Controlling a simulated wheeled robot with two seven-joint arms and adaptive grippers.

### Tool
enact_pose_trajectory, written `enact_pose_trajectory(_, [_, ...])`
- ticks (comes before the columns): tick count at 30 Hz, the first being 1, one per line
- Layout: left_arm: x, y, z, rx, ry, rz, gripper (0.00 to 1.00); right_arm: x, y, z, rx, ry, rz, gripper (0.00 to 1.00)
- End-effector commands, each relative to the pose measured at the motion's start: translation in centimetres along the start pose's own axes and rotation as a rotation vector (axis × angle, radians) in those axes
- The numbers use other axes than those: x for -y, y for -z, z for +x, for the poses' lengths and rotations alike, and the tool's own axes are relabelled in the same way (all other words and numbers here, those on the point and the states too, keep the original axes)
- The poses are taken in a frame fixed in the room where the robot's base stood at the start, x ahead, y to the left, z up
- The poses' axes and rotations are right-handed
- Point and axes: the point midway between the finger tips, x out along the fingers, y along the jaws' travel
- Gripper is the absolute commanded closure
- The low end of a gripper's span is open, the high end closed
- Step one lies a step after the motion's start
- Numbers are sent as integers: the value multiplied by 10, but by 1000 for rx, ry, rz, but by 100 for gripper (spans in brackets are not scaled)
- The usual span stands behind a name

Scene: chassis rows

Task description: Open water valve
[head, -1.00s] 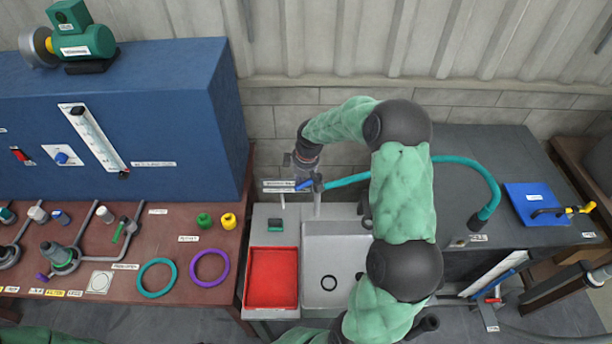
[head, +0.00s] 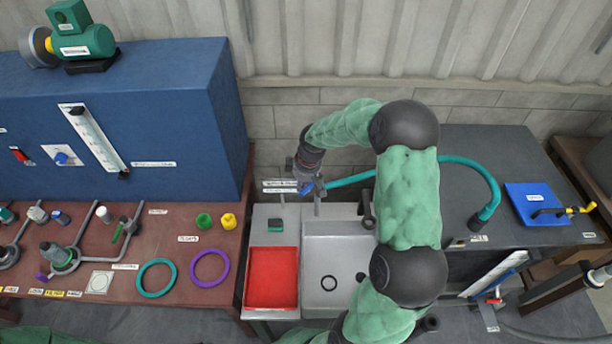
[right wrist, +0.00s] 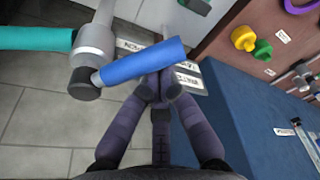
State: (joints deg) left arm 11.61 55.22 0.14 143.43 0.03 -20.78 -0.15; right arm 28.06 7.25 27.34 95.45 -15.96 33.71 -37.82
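The water valve has a blue lever handle (head: 305,189) on a grey pipe above the sink, with a teal hose (head: 347,181) leaving it to the right. My right gripper (head: 308,178) reaches down to the valve from above and partly covers the handle. In the right wrist view the blue handle (right wrist: 143,62) crosses just beyond the fingertips, joined to the grey valve body (right wrist: 94,45). The fingers of my right gripper (right wrist: 158,90) come together beside the handle, not clearly around it; contact is hard to tell. My left gripper is out of view.
Below the valve is a pale sink (head: 345,248) beside a red tray (head: 271,278). A blue cabinet (head: 190,110) and brown bench (head: 130,275) stand left. A dark counter (head: 470,160) with a blue plate (head: 537,200) is right. Labels (head: 280,186) hang behind the valve.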

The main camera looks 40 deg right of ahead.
Motion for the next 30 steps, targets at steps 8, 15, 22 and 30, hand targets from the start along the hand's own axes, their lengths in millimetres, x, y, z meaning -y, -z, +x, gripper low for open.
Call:
enact_pose_trajectory(8, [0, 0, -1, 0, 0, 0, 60, 3, -7, -3, 1, 1, 0, 100])
enact_pose_trajectory(15, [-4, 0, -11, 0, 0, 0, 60, 3, -3, -19, -1, -1, 0, 100])
enact_pose_trajectory(22, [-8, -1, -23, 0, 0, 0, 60, 3, 1, -38, 0, 0, 0, 100])
enact_pose_trajectory(30, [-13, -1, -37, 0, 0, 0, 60, 3, 6, -61, -1, -1, 0, 100])
